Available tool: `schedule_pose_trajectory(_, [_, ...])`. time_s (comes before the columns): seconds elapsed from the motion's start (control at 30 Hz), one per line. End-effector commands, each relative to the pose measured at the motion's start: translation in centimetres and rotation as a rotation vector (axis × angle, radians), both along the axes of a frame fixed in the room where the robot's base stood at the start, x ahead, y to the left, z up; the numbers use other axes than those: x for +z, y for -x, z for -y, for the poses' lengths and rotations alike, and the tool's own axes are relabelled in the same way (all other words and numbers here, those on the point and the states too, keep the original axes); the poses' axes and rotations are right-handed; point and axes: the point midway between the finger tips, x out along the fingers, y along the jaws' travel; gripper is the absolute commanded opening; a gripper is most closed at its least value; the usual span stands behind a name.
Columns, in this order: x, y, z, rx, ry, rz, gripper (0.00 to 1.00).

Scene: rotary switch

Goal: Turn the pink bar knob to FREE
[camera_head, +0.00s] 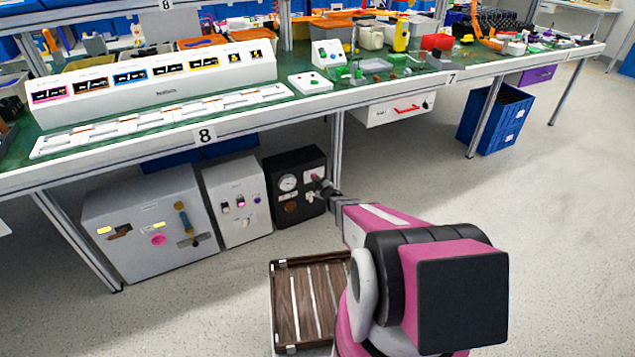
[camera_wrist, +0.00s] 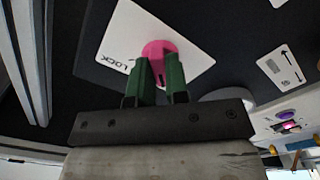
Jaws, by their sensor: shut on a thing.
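The pink bar knob (camera_wrist: 158,47) sits on a white label plate (camera_wrist: 124,32) on a dark panel in the wrist view. The word LOCK shows on the plate, left of the knob. FREE cannot be read in either view. My gripper (camera_wrist: 160,64) has green fingers on either side of the knob, shut on it, and they hide part of it. In the head view, my gripper (camera_head: 326,188) reaches the front of the black box (camera_head: 284,167), at the white plate (camera_head: 310,175). The knob is too small and covered there to read its angle.
The black box also carries a round gauge (camera_head: 288,183). A white box (camera_head: 238,195) and a larger grey box (camera_head: 150,225) stand to its left under the workbench (camera_head: 120,150). A brown slatted crate (camera_head: 275,300) is near my arm. Open floor lies to the right.

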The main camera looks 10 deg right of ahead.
Motion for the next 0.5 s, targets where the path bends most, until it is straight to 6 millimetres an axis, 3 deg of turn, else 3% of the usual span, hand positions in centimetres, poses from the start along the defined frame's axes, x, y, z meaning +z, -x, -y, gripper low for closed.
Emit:
schedule_pose_trajectory(0.07, [-0.08,-0.03,-0.01,0.0,0.005,-0.001,0.0])
schedule_pose_trajectory(0.1, [-0.08,-0.03,-0.01,0.0,0.005,-0.001,0.18])
schedule_pose_trajectory(0.17, [-0.08,-0.03,-0.01,0.0,0.004,-0.002,0.38])
schedule_pose_trajectory(0.2, [-0.08,-0.03,0.0,0.001,0.004,-0.001,0.4])
schedule_pose_trajectory(0.5, [-0.02,0.1,0.02,0.0,0.001,-0.001,0.4])
